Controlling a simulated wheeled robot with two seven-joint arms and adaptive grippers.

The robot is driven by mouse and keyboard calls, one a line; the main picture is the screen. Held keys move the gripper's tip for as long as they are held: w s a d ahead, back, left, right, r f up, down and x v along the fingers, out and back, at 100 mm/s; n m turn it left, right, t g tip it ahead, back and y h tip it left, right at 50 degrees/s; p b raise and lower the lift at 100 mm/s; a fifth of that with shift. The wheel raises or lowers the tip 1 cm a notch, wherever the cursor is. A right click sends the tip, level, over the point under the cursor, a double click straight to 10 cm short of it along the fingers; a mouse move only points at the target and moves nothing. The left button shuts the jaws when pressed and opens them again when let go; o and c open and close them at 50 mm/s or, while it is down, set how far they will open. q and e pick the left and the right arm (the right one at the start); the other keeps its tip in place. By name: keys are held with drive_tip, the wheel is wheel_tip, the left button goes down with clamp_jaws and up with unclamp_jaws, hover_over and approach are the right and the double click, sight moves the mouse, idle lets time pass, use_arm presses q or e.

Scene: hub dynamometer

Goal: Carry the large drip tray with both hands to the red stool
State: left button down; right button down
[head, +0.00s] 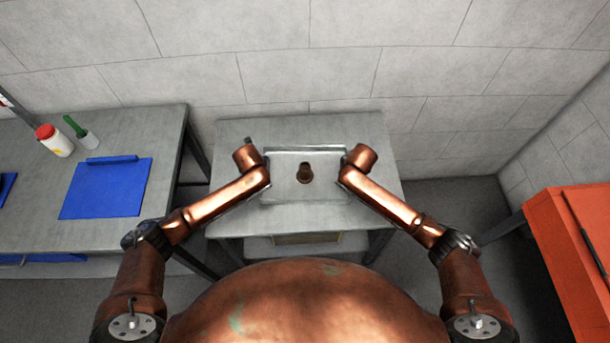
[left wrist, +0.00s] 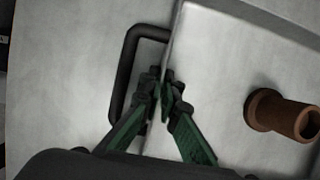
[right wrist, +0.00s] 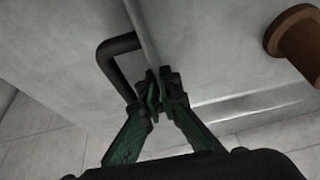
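The large drip tray (head: 277,193) is a shallow grey metal tray lying on a grey table straight ahead. A dark loop handle (left wrist: 125,85) shows on its left side in the left wrist view, and another handle (right wrist: 112,55) shows in the right wrist view. My left gripper (left wrist: 161,88) is shut on the tray's left rim, beside the handle. My right gripper (right wrist: 159,82) is shut on the opposite rim, also beside a handle. In the head view my wrists hide both fingertips. I cannot make out a red stool for certain.
A brown cylindrical piece (head: 304,173) stands inside the tray. The grey table (head: 235,130) backs onto a block wall. A bench (head: 35,190) at left holds a blue mat, a red-lidded jar and a green-handled brush. An orange-red unit (head: 570,250) stands at right, past bare floor.

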idle(0.8)
use_arm(q)
drive_tip(key=shift+w+r, duration=0.15)
drive_tip(key=shift+r, duration=0.15)
use_arm(e)
drive_tip(key=shift+w+r, duration=0.15)
drive_tip(key=shift+r, duration=0.1)
